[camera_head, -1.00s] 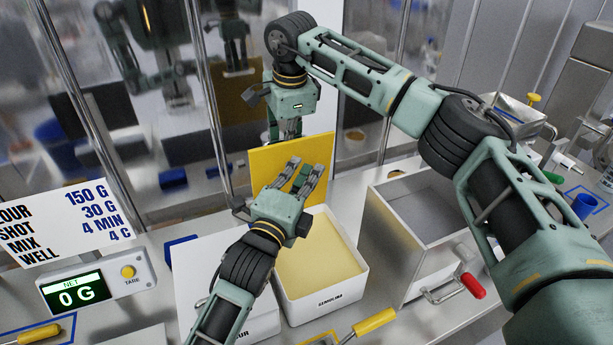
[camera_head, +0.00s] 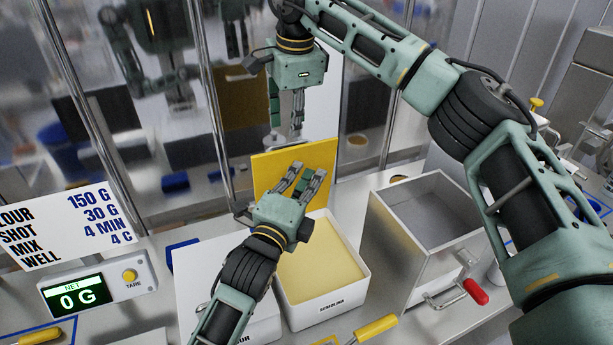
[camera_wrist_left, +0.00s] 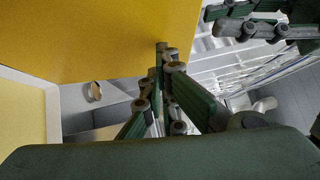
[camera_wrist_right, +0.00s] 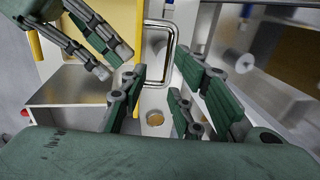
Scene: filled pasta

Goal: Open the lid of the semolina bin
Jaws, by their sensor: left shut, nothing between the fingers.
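The semolina bin (camera_head: 330,307) is a white box with pale yellow contents (camera_head: 325,270). Its yellow lid (camera_head: 268,172) stands raised, roughly upright, at the bin's back edge. The lid also shows in the left wrist view (camera_wrist_left: 90,35). In the right wrist view the lid is nearly edge-on, with a metal handle (camera_wrist_right: 172,40) on its far side. My left gripper (camera_head: 308,172) is shut and empty, in front of the lid's inner face above the bin; contact is unclear. My right gripper (camera_head: 286,125) is open and empty, above and behind the lid.
A white flour bin (camera_head: 205,290) stands left of the semolina bin, partly under my left arm. A grey open metal box (camera_head: 400,240) with a red-ended handle (camera_head: 475,290) stands to the right. A yellow-handled tool (camera_head: 375,328) lies in front. A clear panel with metal posts stands behind.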

